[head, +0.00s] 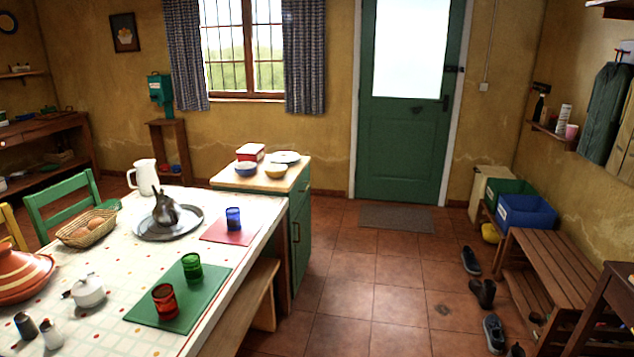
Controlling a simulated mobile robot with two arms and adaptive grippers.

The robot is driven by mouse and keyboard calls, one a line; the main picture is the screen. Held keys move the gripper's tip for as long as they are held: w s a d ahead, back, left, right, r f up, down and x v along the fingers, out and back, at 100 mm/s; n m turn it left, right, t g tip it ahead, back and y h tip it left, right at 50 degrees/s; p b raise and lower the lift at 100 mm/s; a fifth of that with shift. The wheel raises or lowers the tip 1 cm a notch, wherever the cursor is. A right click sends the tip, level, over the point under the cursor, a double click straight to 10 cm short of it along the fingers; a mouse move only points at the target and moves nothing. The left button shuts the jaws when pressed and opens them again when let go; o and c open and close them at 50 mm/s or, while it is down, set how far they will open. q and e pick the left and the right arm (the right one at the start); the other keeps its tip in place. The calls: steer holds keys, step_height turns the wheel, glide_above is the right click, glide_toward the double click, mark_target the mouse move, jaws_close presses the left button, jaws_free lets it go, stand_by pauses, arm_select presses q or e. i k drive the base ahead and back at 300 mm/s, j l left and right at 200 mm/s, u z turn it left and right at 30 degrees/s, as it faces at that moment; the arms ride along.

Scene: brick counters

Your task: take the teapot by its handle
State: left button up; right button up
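A metal teapot (166,211) with a pointed lid stands on a round silver tray (150,235) on the long table at the left. Its handle is not clear to me at this size. A small white lidded pot (88,292) stands nearer on the same table. A white jug (144,177) with a handle stands at the far end. Neither of my grippers shows in the head view.
Open tiled floor (370,280) lies in the middle; shoes lie at right.

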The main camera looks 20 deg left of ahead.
mark_target(166, 212)
steer(key=i+u, duration=0.3)
steer(key=u, duration=0.2)
steer(key=i+l+u, duration=0.15)
steer(key=u, duration=0.35)
steer(key=i+l+u, duration=0.3)
steer(key=u, duration=0.2)
steer(key=i+l+u, duration=0.25)
steer(key=u, duration=0.2)
steer(key=i+l+u, duration=0.1)
steer(key=l+u, duration=0.4)
